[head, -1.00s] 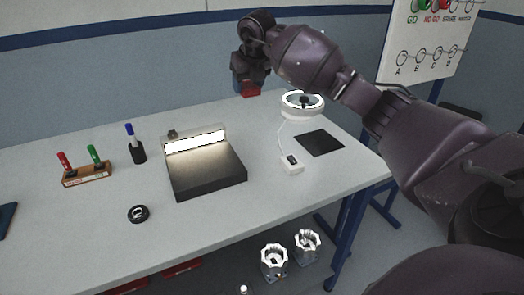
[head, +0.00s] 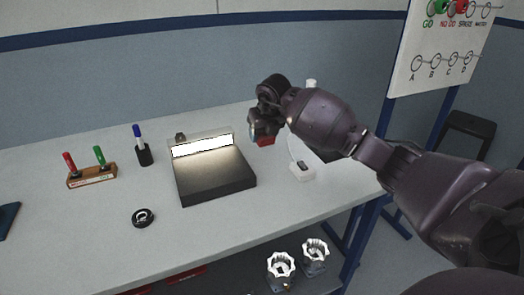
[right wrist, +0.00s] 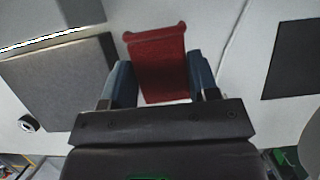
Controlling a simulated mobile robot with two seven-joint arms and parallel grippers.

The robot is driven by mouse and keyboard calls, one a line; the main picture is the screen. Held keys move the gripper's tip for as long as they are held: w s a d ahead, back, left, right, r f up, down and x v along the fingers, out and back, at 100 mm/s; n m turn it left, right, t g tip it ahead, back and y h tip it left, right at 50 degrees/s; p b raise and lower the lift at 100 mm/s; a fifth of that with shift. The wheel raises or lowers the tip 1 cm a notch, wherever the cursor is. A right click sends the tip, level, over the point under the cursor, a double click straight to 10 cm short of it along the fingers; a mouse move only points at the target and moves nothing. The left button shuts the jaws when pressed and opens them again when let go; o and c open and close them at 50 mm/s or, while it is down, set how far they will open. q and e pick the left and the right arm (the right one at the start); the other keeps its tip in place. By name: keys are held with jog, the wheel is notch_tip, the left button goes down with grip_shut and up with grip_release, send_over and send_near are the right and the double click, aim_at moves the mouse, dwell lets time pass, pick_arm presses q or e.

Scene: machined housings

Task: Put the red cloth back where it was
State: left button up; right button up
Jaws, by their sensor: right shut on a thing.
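The red cloth (right wrist: 158,62) is between the two blue-grey fingers of my right gripper (right wrist: 162,84) in the right wrist view. The gripper is shut on it. In the head view the cloth (head: 265,142) shows as a small red patch below my right gripper (head: 263,140), over the table's back part, right of the lit inspection box. I cannot tell whether the cloth touches the table. My left gripper is not in view.
The lit box (head: 212,175) stands on the table (head: 110,225) left of my right gripper. A white switch box (head: 302,171) with a cable lies to the right. A dark mat (right wrist: 292,62) lies further right, partly hidden by my arm in the head view. A black puck (head: 143,217) sits in front.

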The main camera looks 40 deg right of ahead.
aim_at(262, 155)
jog(key=shift+f, duration=0.15)
notch_tip(262, 155, down, 6)
jog(key=shift+r+b, duration=0.1)
jog(key=shift+b, duration=0.4)
jog(key=shift+r, duration=0.15)
jog(key=o, duration=0.9)
jog(key=shift+f, duration=0.2)
